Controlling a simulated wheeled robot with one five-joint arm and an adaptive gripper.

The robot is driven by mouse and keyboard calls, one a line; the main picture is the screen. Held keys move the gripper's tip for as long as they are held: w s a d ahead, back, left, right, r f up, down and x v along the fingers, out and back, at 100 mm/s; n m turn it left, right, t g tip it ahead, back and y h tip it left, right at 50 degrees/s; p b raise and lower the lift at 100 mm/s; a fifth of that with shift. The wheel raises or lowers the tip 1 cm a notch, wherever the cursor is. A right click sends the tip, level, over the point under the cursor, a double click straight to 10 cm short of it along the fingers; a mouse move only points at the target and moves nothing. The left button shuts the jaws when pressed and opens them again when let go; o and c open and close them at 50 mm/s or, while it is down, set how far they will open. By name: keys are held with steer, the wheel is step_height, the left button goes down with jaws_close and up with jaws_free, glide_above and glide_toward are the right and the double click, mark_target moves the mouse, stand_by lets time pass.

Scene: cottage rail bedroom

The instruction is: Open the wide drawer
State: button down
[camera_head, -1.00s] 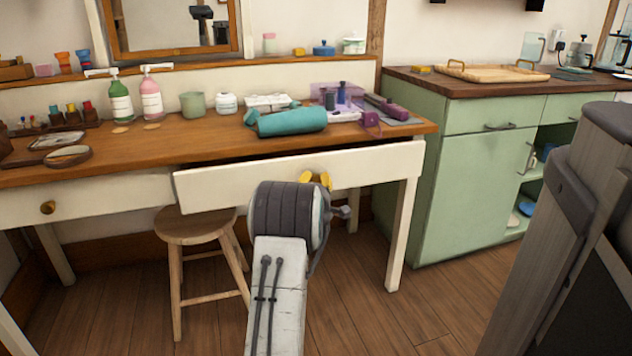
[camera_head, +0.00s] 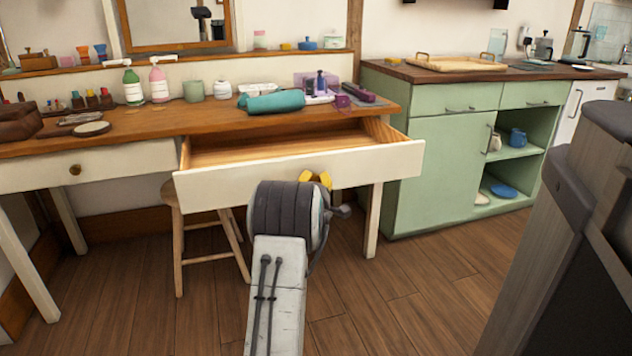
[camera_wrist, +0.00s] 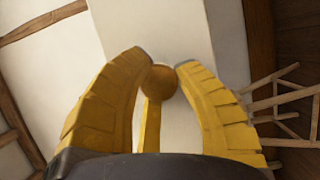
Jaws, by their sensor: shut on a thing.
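The wide drawer (camera_head: 378,166) has a white front and sits under the right part of the wooden desk. It stands well out from the desk, and its bare wooden inside (camera_head: 270,150) shows. My gripper (camera_head: 316,180) is at the middle of the drawer front; my arm hides part of it in the head view. In the wrist view, the yellow fingers of my gripper (camera_wrist: 160,72) are closed around the round brass knob (camera_wrist: 159,84), with the white drawer front behind it.
A wooden stool (camera_head: 205,235) stands beneath the desk (camera_head: 150,124), behind the drawer. A smaller closed drawer (camera_head: 115,168) is to the left. A green cabinet (camera_head: 436,170) stands to the right.

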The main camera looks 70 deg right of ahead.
steer(key=shift+r, duration=0.1)
steer(key=c, duration=1.2)
jaws_free()
steer(key=shift+o, duration=0.2)
steer(key=v, duration=1.2)
steer(key=shift+w, duration=0.1)
